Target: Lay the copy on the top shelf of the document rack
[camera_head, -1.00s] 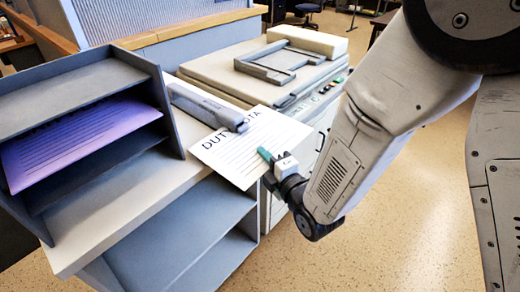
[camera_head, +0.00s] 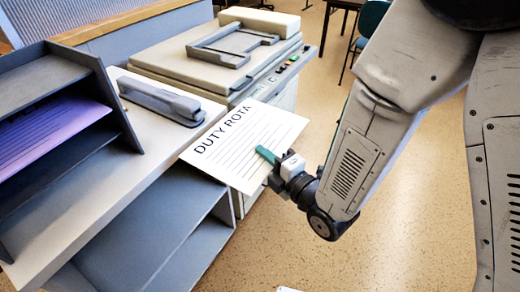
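The copy, a white sheet headed "DUTY ROTA" (camera_head: 236,152), is held out flat, slightly tilted, past the counter's right edge. My gripper (camera_head: 270,157), with a teal fingertip showing, is shut on the sheet's right edge. The lower finger is hidden under the paper. The grey document rack (camera_head: 118,112) stands on the counter at the left, partly out of the picture. A purple printed sheet (camera_head: 50,132) lies on a shelf inside it. The rack's upper panel (camera_head: 40,77) looks bare where it shows. The copy is apart from the rack, to its right.
A grey stapler-like device (camera_head: 160,101) lies on the pale counter (camera_head: 90,212) between rack and copy. Open grey shelves (camera_head: 150,215) are below. A copier (camera_head: 190,60) with a grey frame (camera_head: 233,46) on top stands behind.

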